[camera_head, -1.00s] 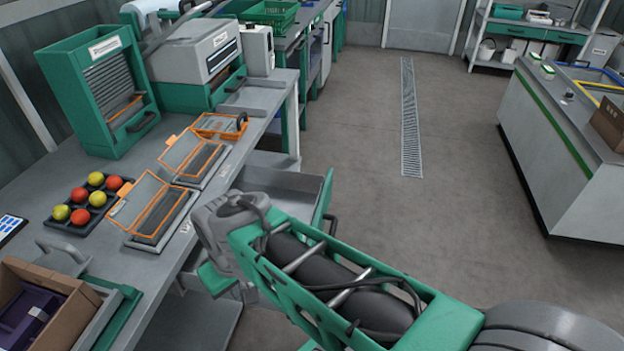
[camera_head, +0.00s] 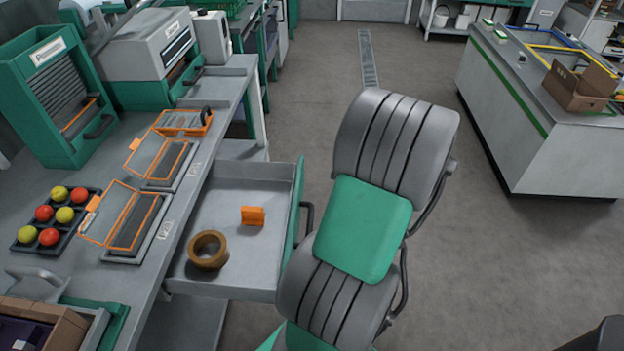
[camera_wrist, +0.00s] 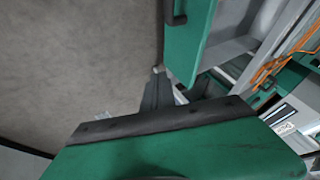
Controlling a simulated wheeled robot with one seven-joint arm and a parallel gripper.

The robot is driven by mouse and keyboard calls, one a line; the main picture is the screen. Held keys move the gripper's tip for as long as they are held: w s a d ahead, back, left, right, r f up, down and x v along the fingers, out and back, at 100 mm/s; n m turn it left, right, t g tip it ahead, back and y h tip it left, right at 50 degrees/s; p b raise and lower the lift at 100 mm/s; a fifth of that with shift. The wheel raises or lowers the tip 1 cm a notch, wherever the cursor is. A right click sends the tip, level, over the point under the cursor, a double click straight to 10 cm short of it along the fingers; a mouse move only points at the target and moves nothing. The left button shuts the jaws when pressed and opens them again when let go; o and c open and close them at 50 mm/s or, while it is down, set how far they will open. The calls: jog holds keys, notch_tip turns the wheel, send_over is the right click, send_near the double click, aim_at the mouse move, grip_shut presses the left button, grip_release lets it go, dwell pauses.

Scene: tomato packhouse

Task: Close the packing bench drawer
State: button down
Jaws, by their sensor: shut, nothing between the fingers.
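The packing bench drawer (camera_head: 226,185) stands pulled out from the bench, with its grey tray and green front panel (camera_head: 294,215) showing. A dark bar handle (camera_head: 308,219) is on the outer face of the panel. A brown tape roll (camera_head: 208,250) and a small orange item (camera_head: 252,216) lie inside. My arm stands just right of the drawer front in the head view, and my gripper is hidden there. In the wrist view my gripper (camera_wrist: 165,92) is shut and empty, near the lower end of the green drawer front (camera_wrist: 190,45). I cannot tell whether they touch.
The bench top (camera_head: 140,225) holds open orange-framed clamshells (camera_head: 166,155) and a dark tray (camera_head: 75,231) of red and yellow tomatoes. A green-edged counter (camera_head: 535,130) stands at the right. The floor (camera_head: 440,250) between is clear.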

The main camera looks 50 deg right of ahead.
jog(key=w+a+r+x, duration=0.1)
jog(key=a+x, duration=0.1)
jog(key=x, duration=0.9)
jog(key=shift+w, duration=0.6)
jog(key=shift+f, duration=0.1)
